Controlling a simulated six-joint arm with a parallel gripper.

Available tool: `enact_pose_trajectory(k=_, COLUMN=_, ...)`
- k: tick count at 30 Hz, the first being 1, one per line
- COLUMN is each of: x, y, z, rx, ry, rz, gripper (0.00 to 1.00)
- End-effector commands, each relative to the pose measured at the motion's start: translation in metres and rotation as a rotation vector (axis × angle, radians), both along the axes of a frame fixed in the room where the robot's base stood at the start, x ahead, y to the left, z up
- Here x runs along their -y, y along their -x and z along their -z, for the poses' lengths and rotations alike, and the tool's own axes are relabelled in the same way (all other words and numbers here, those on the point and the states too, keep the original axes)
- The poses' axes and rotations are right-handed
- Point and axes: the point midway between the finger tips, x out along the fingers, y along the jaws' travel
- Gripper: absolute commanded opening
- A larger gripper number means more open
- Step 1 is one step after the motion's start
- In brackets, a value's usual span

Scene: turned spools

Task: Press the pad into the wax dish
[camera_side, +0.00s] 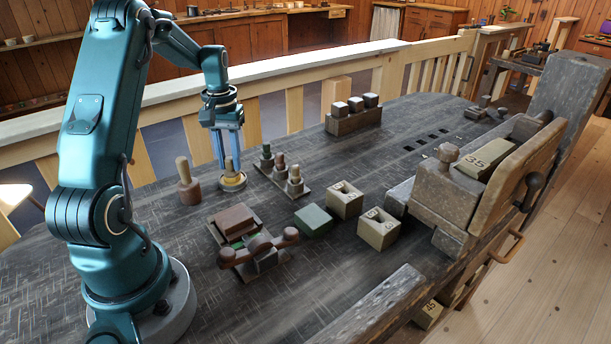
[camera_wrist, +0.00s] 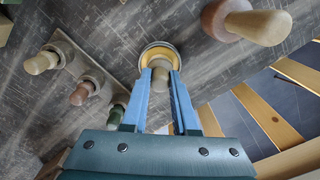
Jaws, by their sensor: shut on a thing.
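My gripper (camera_side: 228,168) points straight down and is shut on the pad's pale handle (camera_wrist: 161,76). In the wrist view the blue fingers stand on both sides of this handle. The pad is upright and lies within the dish's outline. Its underside is hidden, so I cannot tell how deep it sits in the wax.
A brown-based spool with a pale handle (camera_side: 188,187) stands left of the dish. A rack (camera_side: 283,181) with three small knobbed pieces stands to the right. A press with red-brown handles (camera_side: 260,245), a green block (camera_side: 314,220) and two hollow blocks (camera_side: 345,200) are nearer the front.

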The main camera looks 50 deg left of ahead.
Motion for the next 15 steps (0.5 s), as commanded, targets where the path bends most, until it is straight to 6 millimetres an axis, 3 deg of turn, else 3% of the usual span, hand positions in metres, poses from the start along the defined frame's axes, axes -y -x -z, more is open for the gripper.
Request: enact_pose_trajectory(k=15, x=0.000, y=0.000, z=-0.032, rx=0.000, ry=-0.001, rz=0.000, gripper=0.00)
